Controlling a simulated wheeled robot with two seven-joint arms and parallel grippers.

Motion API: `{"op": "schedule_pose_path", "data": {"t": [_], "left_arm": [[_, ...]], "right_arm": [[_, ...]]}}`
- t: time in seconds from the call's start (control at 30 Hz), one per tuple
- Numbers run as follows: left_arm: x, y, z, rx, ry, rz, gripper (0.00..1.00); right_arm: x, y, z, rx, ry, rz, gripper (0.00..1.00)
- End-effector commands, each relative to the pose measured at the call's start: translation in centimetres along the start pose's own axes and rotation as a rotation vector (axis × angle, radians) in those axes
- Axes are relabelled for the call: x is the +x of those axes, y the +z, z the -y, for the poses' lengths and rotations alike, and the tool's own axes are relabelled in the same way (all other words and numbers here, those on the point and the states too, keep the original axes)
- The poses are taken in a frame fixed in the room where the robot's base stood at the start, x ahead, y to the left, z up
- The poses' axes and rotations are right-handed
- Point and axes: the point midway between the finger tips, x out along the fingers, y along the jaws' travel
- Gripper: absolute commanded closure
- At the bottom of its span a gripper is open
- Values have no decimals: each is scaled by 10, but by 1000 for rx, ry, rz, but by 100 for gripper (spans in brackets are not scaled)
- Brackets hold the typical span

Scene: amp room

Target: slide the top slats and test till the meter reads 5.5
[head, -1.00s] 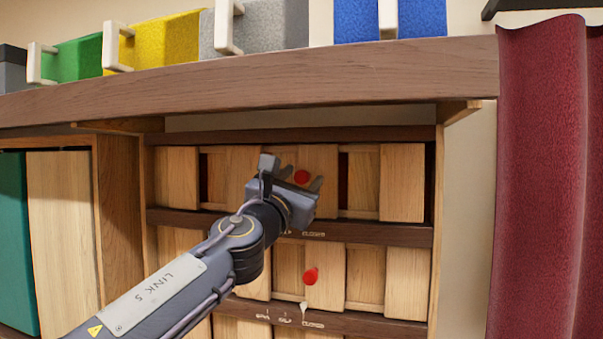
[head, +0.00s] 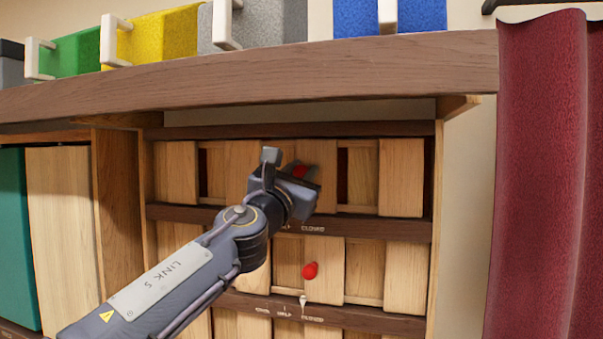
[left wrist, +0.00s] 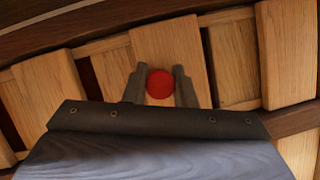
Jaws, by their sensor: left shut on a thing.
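The top row of wooden slats (head: 401,178) is set in a dark-railed frame under the shelf. A red knob (head: 300,172) sits on a middle slat of that row, partly hidden by my gripper. My left gripper (head: 290,170) is shut on this knob; in the left wrist view its two fingers flank the red knob (left wrist: 160,84). The lower row has its own red knob (head: 310,270) with a white pointer (head: 303,301) below it. Scale words on the rails read "half" and "closed" in part. No meter shows. My right gripper is not in view.
A dark wooden shelf (head: 250,72) overhangs the slats and carries green, yellow, grey and blue blocks with pale handles. A dark red curtain (head: 535,180) hangs at the right. A teal panel (head: 18,240) stands at the far left.

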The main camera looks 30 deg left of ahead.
Motion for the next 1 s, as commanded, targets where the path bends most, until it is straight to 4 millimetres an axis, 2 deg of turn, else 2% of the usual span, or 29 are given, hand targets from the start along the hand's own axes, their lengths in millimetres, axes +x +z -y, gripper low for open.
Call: {"op": "schedule_pose_path", "data": {"t": [0.3,0.33,0.47,0.77,0.87,1.0], "left_arm": [[-1,-1,-5,-1,3,0,100],[-1,-1,-5,-1,2,0,72],[-1,-1,-5,0,1,0,55],[-2,-2,-5,0,1,0,54],[-11,-2,-5,0,2,1,54],[-35,-3,-5,0,2,2,54]], "right_arm": [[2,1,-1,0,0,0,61],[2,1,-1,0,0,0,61],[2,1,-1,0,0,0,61],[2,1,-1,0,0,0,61],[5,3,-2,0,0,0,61],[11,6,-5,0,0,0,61]]}}
